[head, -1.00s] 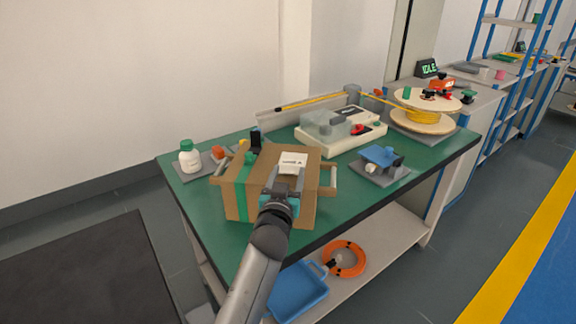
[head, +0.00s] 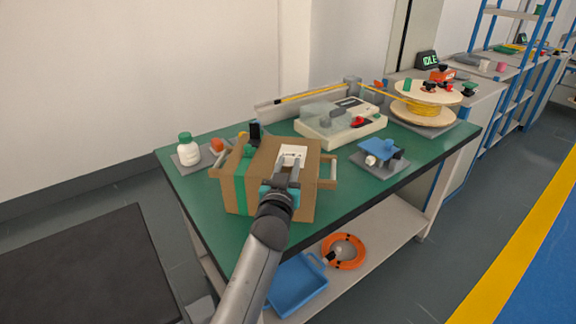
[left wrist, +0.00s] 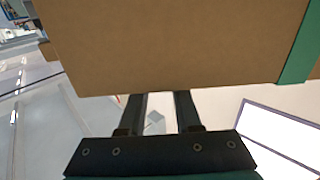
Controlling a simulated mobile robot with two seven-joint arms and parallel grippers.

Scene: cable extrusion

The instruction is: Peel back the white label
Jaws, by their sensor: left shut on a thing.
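The white label (head: 293,151) is on the top of the cardboard box (head: 240,193), toward the box's far side. My left gripper (head: 288,172) reaches over the box's near edge and is shut on the label's near end. The exact contact at the fingertips is too small to make out. The left wrist view shows the box's brown side (left wrist: 180,45) and the two fingers (left wrist: 160,105) running up to its edge. The tips and the label are hidden there. My right gripper is not in view.
A white bottle (head: 188,152) stands left, a blue fixture (head: 378,152) right, and a cream machine (head: 345,122) behind. The green tabletop (head: 350,192) is clear at the front right.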

